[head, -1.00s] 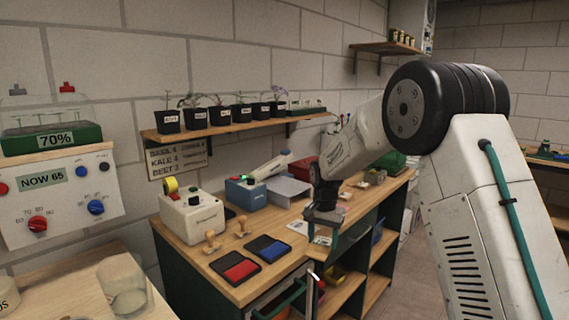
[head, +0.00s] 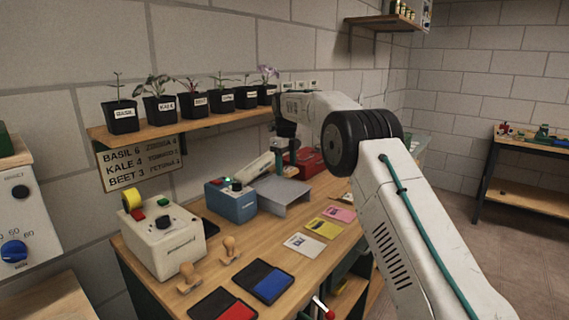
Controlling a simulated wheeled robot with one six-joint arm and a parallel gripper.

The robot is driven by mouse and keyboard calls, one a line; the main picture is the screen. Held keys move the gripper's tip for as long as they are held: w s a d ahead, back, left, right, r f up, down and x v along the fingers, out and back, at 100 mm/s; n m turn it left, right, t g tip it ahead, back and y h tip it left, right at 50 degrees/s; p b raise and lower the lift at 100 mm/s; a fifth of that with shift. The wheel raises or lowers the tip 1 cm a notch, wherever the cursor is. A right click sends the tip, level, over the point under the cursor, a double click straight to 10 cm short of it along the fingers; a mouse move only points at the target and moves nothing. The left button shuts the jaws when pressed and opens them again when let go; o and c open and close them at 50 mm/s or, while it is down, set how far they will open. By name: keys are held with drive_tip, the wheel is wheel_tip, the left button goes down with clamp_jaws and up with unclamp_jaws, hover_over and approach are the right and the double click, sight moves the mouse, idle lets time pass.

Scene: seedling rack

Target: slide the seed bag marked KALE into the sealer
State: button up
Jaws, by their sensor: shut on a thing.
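My gripper (head: 288,168) is over the back of the bench, above and behind the grey plate of the sealer. It is small and partly lost against the red case behind it. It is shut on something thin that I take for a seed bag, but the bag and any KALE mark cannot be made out. The sealer (head: 231,203) is a blue box with a green light and a black knob. Its pale lever arm (head: 257,168) slants up, and a grey metal plate (head: 282,197) lies at its right side.
White (head: 304,244), yellow (head: 323,228) and pink (head: 339,214) packets lie flat on the bench. A white machine with tape (head: 163,238), wooden stamps and red and blue ink pads (head: 264,283) stand at the front left. A shelf of potted seedlings (head: 185,132) hangs above.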

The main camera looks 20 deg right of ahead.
sight(274, 186)
drive_tip(key=shift+w+f, duration=0.2)
drive_tip(key=shift+f, duration=0.65)
drive_tip(key=shift+w+a+f, duration=0.2)
drive_tip(key=shift+f, duration=0.8)
drive_tip(key=shift+w+a+f, duration=0.15)
drive_tip(key=shift+f, duration=0.8)
drive_tip(key=shift+w+a+f, duration=0.15)
drive_tip(key=shift+w+f, duration=0.05)
drive_tip(key=shift+w+a+f, duration=0.2)
drive_tip(key=shift+w, duration=0.05)
drive_tip(key=shift+w+a, duration=0.5)
drive_tip(key=shift+w, duration=0.25)
drive_tip(key=shift+w+a, duration=0.5)
drive_tip(key=shift+w, duration=0.2)
drive_tip(key=o, duration=1.1)
drive_tip(key=shift+c, duration=0.2)
drive_tip(key=shift+s, duration=0.1)
